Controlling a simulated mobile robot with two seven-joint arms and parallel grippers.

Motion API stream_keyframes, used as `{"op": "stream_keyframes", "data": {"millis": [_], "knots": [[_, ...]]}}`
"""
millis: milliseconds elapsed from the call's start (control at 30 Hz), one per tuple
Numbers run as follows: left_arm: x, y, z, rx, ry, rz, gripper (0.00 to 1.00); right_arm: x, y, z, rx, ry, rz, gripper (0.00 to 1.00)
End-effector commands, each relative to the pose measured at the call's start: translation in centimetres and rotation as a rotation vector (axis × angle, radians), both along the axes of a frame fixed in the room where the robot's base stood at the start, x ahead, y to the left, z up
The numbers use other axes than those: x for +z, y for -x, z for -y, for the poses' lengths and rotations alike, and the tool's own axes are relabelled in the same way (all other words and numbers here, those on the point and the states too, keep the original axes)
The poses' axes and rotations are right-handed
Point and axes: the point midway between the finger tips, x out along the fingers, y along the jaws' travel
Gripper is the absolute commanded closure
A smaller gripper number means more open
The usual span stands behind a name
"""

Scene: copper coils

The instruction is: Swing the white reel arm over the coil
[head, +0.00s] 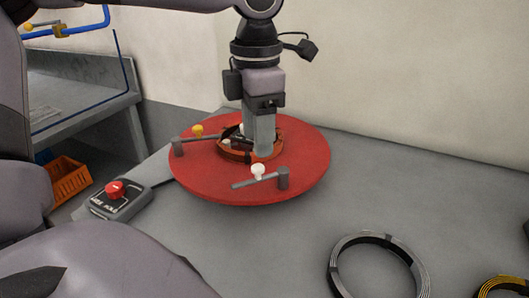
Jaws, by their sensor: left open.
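The red round reel plate (190,185) lies on the grey table. A copper-coloured coil (229,152) sits at its middle, partly hidden behind my left gripper (264,150). The white reel arm (258,171) is a grey bar with a white knob, on a dark post near the plate's front right rim. The bar points left along the front of the plate, apart from the coil. My left gripper points down at the coil, behind the white knob and apart from it. It is open, though its fingers overlap in this view. My right gripper is not in view.
A yellow-knobbed reel arm (198,130) reaches from a post at the plate's left toward the coil. A control box (122,198) with a red button stands left. A black coil (381,237) and a yellow coil (502,287) lie right. The table's right middle is clear.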

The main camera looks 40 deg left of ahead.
Motion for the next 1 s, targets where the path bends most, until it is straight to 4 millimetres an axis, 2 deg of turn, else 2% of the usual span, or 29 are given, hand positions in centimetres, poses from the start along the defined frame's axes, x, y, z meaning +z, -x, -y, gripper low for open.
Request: {"op": "stream_keyframes", "data": {"millis": [100, 300, 667, 767, 800, 833, 1000], "knots": [[-2.2, 0.1, 0.0, -0.001, 0.001, -0.005, 0.50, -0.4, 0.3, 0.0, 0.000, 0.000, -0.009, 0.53], [-4.5, 0.0, 0.0, 0.000, 0.002, -0.001, 0.50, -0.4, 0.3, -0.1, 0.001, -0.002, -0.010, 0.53], [-5.2, 0.0, 0.0, 0.001, 0.001, 0.002, 0.50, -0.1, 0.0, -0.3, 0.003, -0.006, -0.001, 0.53], [-5.2, 0.0, 0.0, 0.001, 0.001, 0.002, 0.79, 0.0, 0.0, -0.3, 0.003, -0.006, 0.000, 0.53], [-5.2, 0.0, 0.0, 0.001, 0.001, 0.002, 0.92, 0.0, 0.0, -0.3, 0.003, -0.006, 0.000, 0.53], [-5.2, 0.0, 0.0, 0.001, 0.001, 0.002, 1.00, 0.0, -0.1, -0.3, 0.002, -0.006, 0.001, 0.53], [-5.1, 0.0, 0.0, 0.001, 0.001, 0.002, 1.00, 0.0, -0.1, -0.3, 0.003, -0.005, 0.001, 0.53]]}}
